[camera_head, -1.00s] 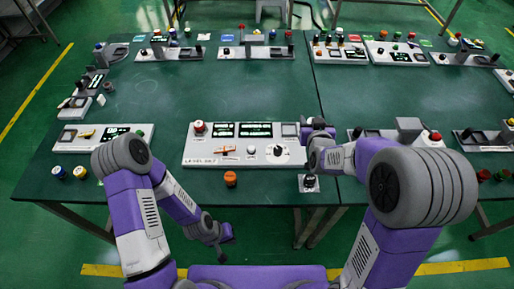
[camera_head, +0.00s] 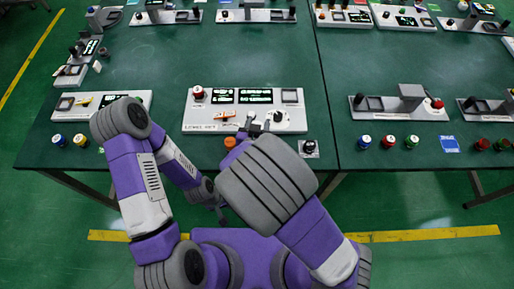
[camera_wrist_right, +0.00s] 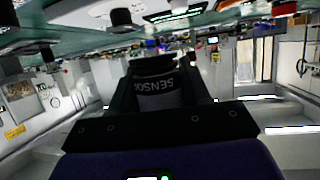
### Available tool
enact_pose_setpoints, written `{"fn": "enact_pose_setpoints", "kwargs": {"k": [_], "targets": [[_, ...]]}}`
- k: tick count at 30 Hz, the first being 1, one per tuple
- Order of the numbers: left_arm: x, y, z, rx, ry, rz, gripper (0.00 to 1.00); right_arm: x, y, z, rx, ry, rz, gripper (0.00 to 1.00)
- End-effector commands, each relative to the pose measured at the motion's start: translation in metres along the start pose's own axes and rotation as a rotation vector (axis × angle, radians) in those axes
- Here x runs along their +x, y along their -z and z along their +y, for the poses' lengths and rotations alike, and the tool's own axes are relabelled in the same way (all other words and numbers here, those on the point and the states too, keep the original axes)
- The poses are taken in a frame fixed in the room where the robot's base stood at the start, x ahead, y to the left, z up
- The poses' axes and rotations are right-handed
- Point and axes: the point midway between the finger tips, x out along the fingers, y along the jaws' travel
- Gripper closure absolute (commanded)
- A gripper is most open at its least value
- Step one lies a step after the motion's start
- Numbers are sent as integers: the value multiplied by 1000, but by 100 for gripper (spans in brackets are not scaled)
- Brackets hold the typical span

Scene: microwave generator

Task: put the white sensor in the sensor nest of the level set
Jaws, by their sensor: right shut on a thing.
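The level set (camera_head: 205,126) is a pale panel at the table's front edge, with a red button, green displays, an orange switch and a dial. My right gripper (camera_head: 257,126) is over the panel's front part, left of the dial. In the right wrist view, the right gripper (camera_wrist_right: 162,88) is shut on a cylinder lettered "SENSO…", the sensor (camera_wrist_right: 158,84), which looks dark in shadow. My left gripper (camera_head: 217,200) hangs low before the table, its fingers unclear.
An orange knob (camera_head: 230,142) stands before the panel, and a black-knobbed block (camera_head: 309,148) is to its right. Other panels (camera_head: 400,107) and several coloured buttons line the table edges. The table middle (camera_head: 210,55) is clear.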

Motion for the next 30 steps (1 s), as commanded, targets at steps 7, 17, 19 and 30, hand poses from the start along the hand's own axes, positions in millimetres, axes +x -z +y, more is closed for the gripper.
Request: {"fn": "enact_pose_setpoints", "kwargs": {"k": [7,17,19,30], "targets": [[7,0,-2,0,0,0,100,6,-13,0,-3,0,-1,87],[23,1,-8,0,0,0,100,21,-50,0,-1,1,0,87],[25,1,-10,0,0,0,100,24,-56,0,-2,1,0,87],[36,2,-14,0,0,0,100,37,-88,0,1,2,1,87]]}}
